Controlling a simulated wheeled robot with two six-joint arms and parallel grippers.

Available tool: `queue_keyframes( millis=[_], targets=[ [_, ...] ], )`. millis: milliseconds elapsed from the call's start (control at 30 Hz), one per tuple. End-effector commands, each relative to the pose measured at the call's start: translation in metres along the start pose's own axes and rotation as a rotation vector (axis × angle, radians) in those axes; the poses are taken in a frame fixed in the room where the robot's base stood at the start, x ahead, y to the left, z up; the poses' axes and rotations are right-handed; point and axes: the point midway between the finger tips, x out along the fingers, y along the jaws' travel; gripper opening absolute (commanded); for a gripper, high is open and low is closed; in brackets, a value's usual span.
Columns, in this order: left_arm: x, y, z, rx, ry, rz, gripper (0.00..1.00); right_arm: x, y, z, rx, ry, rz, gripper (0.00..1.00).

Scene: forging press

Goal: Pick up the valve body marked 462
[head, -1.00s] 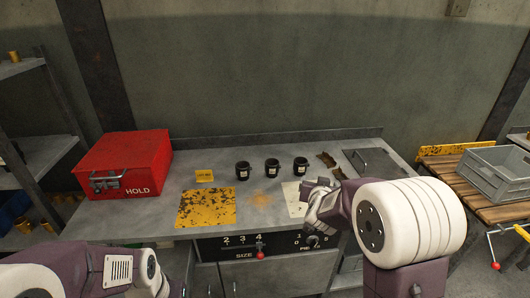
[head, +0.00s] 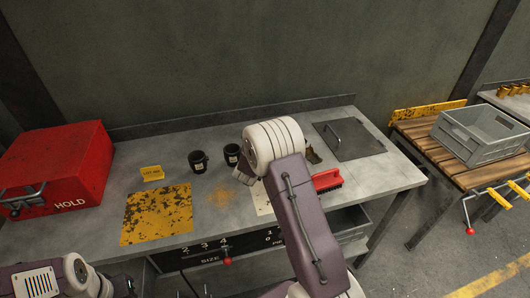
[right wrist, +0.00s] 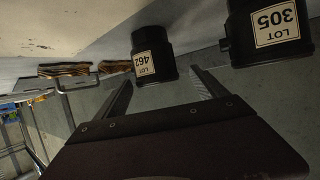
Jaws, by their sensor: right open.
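The valve body marked 462 (right wrist: 152,55) is a dark cup with a white lot label, in the right wrist view, where the picture is turned upside down. My right gripper (right wrist: 160,77) is open and empty, with its fingers spread toward this body, which shows just beyond and between the tips. I cannot tell the exact gap. A like body marked 305 (right wrist: 268,32) stands beside it, outside the fingers. In the head view two dark bodies show, one at left (head: 198,161) and one nearer my arm (head: 232,154); their labels are unreadable. My right arm hides the third. My left gripper is out of view.
A red HOLD box (head: 62,165), a yellow lot sign (head: 152,173) and a worn yellow mat (head: 157,214) lie to the left. A grey crate (head: 482,135) stands on a slatted bench.

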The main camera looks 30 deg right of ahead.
Motion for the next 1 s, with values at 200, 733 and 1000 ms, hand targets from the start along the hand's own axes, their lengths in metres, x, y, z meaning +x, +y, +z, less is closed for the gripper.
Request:
queue_keyframes(
  millis=[200, 733, 1000],
  targets=[
    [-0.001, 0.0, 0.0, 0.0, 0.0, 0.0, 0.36, 0.019, 0.003, 0.0, 0.002, -0.001, 0.002, 0.82],
    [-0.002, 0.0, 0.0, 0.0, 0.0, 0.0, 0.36, 0.053, 0.002, -0.001, 0.0, -0.001, -0.002, 0.6],
    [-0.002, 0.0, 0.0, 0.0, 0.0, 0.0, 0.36, 0.053, 0.002, -0.001, 0.001, 0.0, -0.002, 0.0]
  ],
)
